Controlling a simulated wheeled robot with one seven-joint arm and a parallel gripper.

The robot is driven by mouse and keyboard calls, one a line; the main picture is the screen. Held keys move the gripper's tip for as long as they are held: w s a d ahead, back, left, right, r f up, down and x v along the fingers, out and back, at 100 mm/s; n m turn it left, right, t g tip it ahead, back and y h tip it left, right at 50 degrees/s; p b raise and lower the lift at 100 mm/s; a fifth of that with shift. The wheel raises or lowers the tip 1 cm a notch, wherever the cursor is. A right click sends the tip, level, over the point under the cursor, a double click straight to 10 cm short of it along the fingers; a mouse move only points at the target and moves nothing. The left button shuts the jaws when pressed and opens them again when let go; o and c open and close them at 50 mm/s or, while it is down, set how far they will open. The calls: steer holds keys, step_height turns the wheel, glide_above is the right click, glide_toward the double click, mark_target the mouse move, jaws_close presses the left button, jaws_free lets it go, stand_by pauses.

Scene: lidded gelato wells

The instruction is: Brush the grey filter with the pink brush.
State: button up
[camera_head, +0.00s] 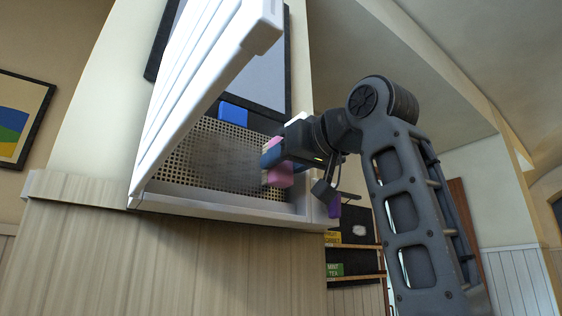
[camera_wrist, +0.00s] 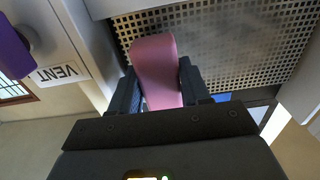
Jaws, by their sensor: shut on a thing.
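The pink brush (camera_head: 280,172) is held in my gripper (camera_head: 268,160) at the right part of the grey filter. The filter (camera_head: 205,158) is a perforated panel inside an open housing, with a darker smudged patch near its middle. In the wrist view the pink brush (camera_wrist: 157,72) stands between my two dark fingers (camera_wrist: 158,88), its far end over the filter's holes (camera_wrist: 225,40). My gripper is shut on it. The bristles are hidden, and I cannot tell whether they touch the filter.
A white slatted cover (camera_head: 205,70) is swung up, left of my gripper. A blue block (camera_head: 233,114) sits at the filter's top. A purple knob (camera_wrist: 12,48) and a VENT label (camera_wrist: 57,73) are beside the housing. Shelves with boxes (camera_head: 335,269) stand below right.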

mark_target(219, 160)
steer(key=shift+x, duration=1.15)
steer(key=shift+s+a, duration=0.1)
steer(key=shift+s+a, duration=0.9)
steer(key=shift+a, duration=0.45)
steer(key=shift+s+a, duration=0.95)
steer(key=shift+a, duration=0.45)
steer(key=shift+s+a, duration=0.9)
steer(key=shift+a, duration=0.45)
steer(key=shift+w+d, duration=0.95)
steer(key=shift+d, duration=0.45)
steer(key=shift+w+d, duration=0.9)
steer(key=shift+d, duration=0.55)
steer(key=shift+w+d, duration=0.95)
steer(key=shift+d, duration=0.45)
steer(key=shift+s+a, duration=0.45)
steer(key=shift+a, duration=0.35)
steer(key=shift+s+a, duration=0.45)
steer(key=shift+a, duration=0.35)
steer(key=shift+s+a, duration=1)
steer(key=shift+a, duration=0.3)
steer(key=shift+s+a, duration=0.95)
steer(key=shift+a, duration=0.3)
steer(key=shift+v, duration=0.95)
